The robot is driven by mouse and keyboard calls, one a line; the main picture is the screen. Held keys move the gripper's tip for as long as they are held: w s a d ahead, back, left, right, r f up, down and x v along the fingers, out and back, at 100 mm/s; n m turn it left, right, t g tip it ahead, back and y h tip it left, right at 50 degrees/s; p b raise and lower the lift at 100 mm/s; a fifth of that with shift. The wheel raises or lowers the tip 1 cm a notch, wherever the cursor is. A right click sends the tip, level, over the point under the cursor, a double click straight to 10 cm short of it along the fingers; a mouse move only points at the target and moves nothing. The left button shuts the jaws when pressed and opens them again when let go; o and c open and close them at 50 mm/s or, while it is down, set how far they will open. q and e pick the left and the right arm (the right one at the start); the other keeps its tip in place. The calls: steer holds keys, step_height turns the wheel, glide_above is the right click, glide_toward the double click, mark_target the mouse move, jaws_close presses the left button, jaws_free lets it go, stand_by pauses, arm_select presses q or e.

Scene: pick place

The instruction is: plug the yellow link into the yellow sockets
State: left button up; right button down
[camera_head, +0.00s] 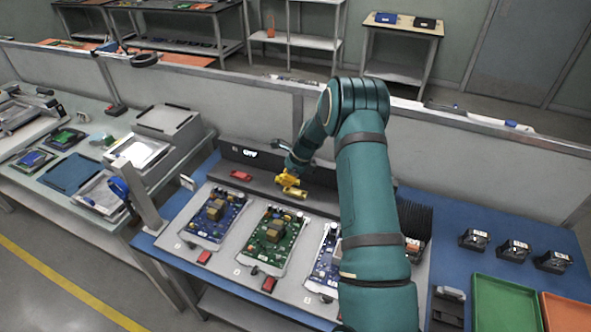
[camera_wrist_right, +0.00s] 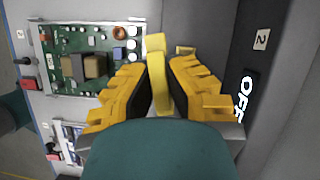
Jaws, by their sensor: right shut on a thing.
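My right gripper (camera_head: 290,185) is above the back of the board panel, near the dark upright strip. Its yellow fingers (camera_wrist_right: 158,85) are shut on the yellow link (camera_wrist_right: 157,72), which stands up between them in the right wrist view. In the head view the link and the yellow fingers blend together. A small yellow piece (camera_wrist_right: 185,50) shows just beyond the fingers; I cannot tell whether it is a socket or part of the link. No yellow socket can be told clearly in the head view. My left gripper is not in view.
A blue board (camera_head: 215,214), a green board (camera_head: 271,237) and a partly hidden blue board (camera_head: 324,262) lie on the grey panel (camera_head: 235,265). The dark strip bears a lit sign (camera_head: 250,153) reading OFF in the wrist view and a red part (camera_head: 241,176). Trays (camera_head: 505,305) stand right.

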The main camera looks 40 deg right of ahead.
mark_target(293, 191)
steer(key=d+m, duration=0.2)
steer(key=d, duration=0.1)
steer(key=shift+d+h, duration=0.25)
steer(key=shift+h, duration=0.05)
steer(key=shift+f+b, duration=1.55)
steer(key=shift+f, duration=0.95)
steer(key=shift+f, duration=0.15)
steer(key=shift+f+b, duration=0.6)
steer(key=shift+f, duration=0.2)
stand_by(0.8)
